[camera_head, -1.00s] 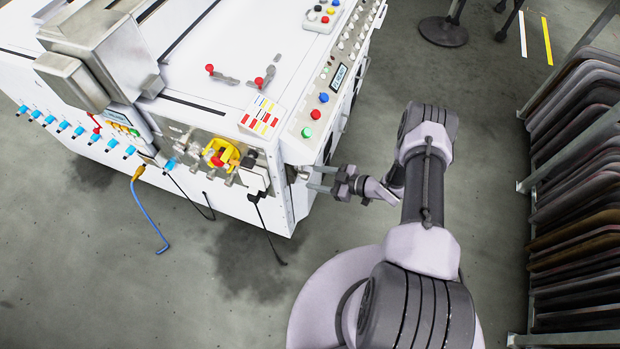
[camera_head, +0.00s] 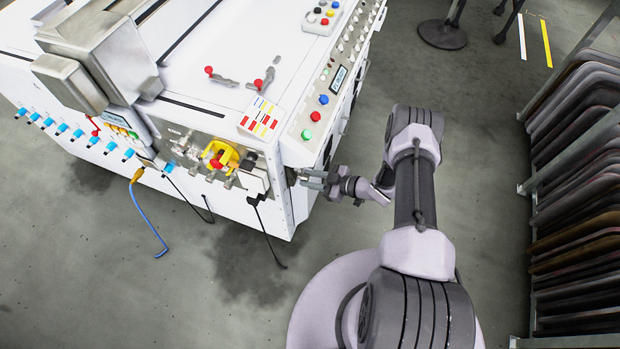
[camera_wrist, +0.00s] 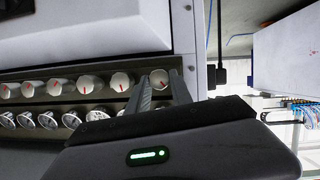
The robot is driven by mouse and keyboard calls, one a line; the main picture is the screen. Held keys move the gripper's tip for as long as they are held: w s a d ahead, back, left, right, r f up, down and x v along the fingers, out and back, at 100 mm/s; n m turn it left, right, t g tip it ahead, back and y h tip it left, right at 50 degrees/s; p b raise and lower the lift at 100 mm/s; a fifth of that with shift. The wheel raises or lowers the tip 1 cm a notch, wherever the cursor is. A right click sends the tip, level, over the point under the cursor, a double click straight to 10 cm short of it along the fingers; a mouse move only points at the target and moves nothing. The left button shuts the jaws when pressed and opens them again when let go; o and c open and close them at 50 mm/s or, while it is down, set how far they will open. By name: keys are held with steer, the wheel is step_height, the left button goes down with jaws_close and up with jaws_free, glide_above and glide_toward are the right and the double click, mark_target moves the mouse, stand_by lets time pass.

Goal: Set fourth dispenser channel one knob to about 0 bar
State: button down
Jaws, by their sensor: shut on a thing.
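In the wrist view, the last white knob (camera_wrist: 159,79) at the right end of the upper knob row is between the two fingers of my gripper (camera_wrist: 161,90). The fingers are shut on its sides. Its red pointer line is partly visible and tilted. I cannot read its setting, and no label is legible. In the head view, my gripper (camera_head: 305,178) is at the near right corner of the white machine (camera_head: 255,205). The held knob is hidden there.
Several more white knobs with red pointers (camera_wrist: 86,84) continue leftwards in the row, with round gauges (camera_wrist: 47,120) below. Black plugs and cables (camera_head: 256,198) hang by the machine corner. A rack of dark panels (camera_head: 575,200) stands at right. Floor between is clear.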

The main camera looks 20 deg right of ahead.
steer(key=n+t, duration=0.1)
steer(key=n+t+h, duration=0.1)
steer(key=n, duration=0.1)
steer(key=shift+s+a+f, duration=0.15)
steer(key=shift+s, duration=0.05)
steer(key=n+t, duration=0.2)
steer(key=n, duration=0.1)
steer(key=shift+s+f+n+h, duration=0.1)
steer(key=shift+f+n+h, duration=0.05)
steer(key=shift+n+h, duration=0.2)
steer(key=shift+f+n+t+y+b, duration=0.15)
steer(key=shift+n+t+b, duration=0.4)
steer(key=shift+n, duration=0.85)
steer(key=shift+f+n+t+y+b, duration=0.15)
steer(key=shift+n+t+b, duration=0.4)
steer(key=shift+n, duration=0.8)
steer(key=shift+n+t+y+b, duration=0.3)
steer(key=shift+n+t, duration=0.4)
steer(key=shift+n, duration=0.7)
steer(key=c, duration=1.1)
jaws_free()
steer(key=shift+c, duration=0.2)
